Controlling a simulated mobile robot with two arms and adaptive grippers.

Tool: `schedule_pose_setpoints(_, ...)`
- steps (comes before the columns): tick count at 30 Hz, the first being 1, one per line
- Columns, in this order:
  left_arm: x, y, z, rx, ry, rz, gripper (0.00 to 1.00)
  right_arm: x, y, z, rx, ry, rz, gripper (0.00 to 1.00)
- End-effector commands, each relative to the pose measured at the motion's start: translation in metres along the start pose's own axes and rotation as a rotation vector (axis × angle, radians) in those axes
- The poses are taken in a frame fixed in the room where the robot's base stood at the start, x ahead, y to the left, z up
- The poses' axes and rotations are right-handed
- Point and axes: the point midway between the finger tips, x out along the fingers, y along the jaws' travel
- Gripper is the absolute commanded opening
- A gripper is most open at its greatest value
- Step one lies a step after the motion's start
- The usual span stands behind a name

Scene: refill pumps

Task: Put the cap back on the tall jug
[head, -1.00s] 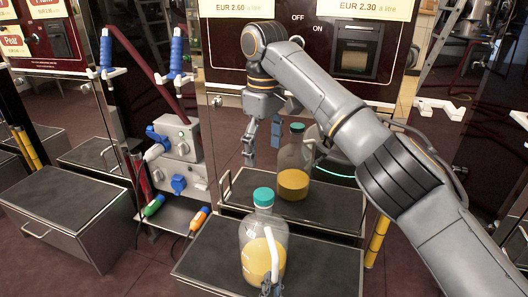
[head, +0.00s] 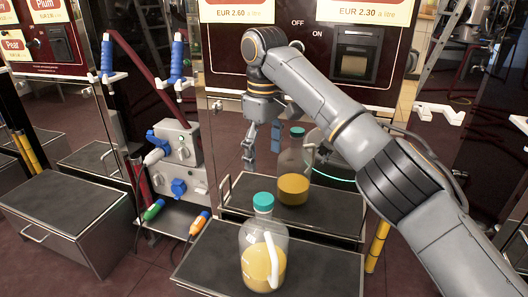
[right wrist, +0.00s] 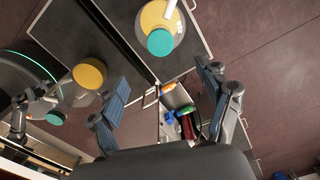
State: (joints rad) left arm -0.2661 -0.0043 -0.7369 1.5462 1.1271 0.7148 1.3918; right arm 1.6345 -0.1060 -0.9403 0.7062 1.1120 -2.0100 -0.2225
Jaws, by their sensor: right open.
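The tall jug (head: 249,262) is clear, with yellow liquid in its lower part and a white handle at its right side. It stands upright on a dark-topped box in front. The teal cap (head: 263,201) sits on its neck; how tightly cannot be told. In the right wrist view the cap (right wrist: 160,42) shows from above, beyond my fingertips. My right gripper (head: 262,155) points down behind the jug, above cap height, open and empty. Its spread fingers (right wrist: 163,76) also show in the right wrist view. My left gripper is not in view.
The dark box top (head: 205,262) has free room around the jug. A glossy panel behind reflects a second jug image (head: 293,188). A grey valve unit (head: 180,150) with blue fittings and a lower box (head: 65,205) stand left.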

Motion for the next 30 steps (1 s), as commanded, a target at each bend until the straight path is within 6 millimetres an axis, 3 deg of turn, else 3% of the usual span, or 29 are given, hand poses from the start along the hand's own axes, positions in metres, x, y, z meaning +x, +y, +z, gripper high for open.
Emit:
schedule_pose_setpoints(3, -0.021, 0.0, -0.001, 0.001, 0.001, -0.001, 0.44, 0.0, 0.0, 0.0, 0.0, 0.0, 0.0, 0.77)
schedule_pose_setpoints(7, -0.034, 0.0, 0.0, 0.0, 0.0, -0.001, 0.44, 0.0, 0.0, 0.0, 0.0, 0.0, 0.0, 0.77)
schedule_pose_setpoints(20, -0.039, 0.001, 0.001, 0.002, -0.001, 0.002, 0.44, 0.001, 0.0, -0.001, -0.001, 0.002, 0.0, 0.77)
schedule_pose_setpoints(23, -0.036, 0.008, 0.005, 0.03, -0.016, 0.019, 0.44, 0.014, 0.0, -0.01, -0.008, 0.038, 0.002, 0.77)
schedule_pose_setpoints(25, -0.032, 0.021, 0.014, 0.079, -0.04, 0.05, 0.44, 0.034, -0.002, -0.026, -0.021, 0.106, 0.006, 0.77)
schedule_pose_setpoints(30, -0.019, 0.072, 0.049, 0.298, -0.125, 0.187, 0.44, 0.093, -0.016, -0.086, -0.048, 0.418, 0.016, 0.77)
